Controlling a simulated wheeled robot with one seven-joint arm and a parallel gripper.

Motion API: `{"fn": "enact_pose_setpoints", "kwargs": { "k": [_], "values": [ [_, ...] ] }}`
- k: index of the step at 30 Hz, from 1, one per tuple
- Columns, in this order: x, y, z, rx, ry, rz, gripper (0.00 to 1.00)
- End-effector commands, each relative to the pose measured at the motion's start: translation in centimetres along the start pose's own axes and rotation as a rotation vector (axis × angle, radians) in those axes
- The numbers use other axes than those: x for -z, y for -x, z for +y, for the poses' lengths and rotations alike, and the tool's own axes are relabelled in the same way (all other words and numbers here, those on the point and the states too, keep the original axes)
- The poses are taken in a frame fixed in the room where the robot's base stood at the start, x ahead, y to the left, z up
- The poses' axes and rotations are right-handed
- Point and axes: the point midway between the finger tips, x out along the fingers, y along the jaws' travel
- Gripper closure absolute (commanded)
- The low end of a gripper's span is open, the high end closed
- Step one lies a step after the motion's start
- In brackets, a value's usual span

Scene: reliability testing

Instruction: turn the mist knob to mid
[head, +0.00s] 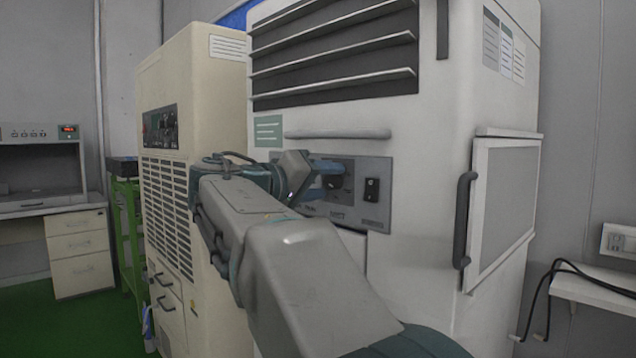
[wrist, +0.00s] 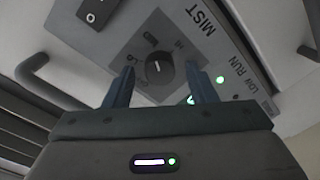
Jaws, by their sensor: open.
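The mist knob (wrist: 160,73) is round and dark with a short white mark, on a grey plate (wrist: 137,83) lettered LO, MID and HI, with MIST beside it. The mark points roughly upward in the wrist view; I cannot tell exactly which label it meets. My gripper (wrist: 164,76) is open, with one finger on each side of the knob and visible gaps to it. In the head view, my gripper (head: 328,176) is at the grey control panel (head: 376,160) on the white machine (head: 425,130); it partly hides the knob there.
A black rocker switch (head: 371,190) sits right of the knob in the head view. A bar handle (head: 346,134) runs above the panel, and a dark door handle (head: 463,220) is to the right. A beige cabinet (head: 205,100) stands left.

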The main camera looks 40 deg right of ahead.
Motion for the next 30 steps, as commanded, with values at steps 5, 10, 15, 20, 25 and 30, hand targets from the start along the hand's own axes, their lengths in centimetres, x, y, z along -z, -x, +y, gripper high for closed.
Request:
{"fn": "enact_pose_setpoints", "kwargs": {
  "k": [5,10,15,20,25,30],
  "values": [
    [0.1,1.4,0.0,0.002,0.0,0.002,0.49],
    [0.2,4.9,0.1,0.002,0.0,0.004,0.49],
    [0.2,8.9,0.1,0.002,0.001,0.004,0.49],
    [0.1,11.8,0.1,0.001,0.0,0.002,0.49],
    [0.1,13.4,0.0,0.001,0.0,0.002,0.49],
    [0.0,13.8,0.0,0.0,0.0,0.0,0.49]
  ]
}}
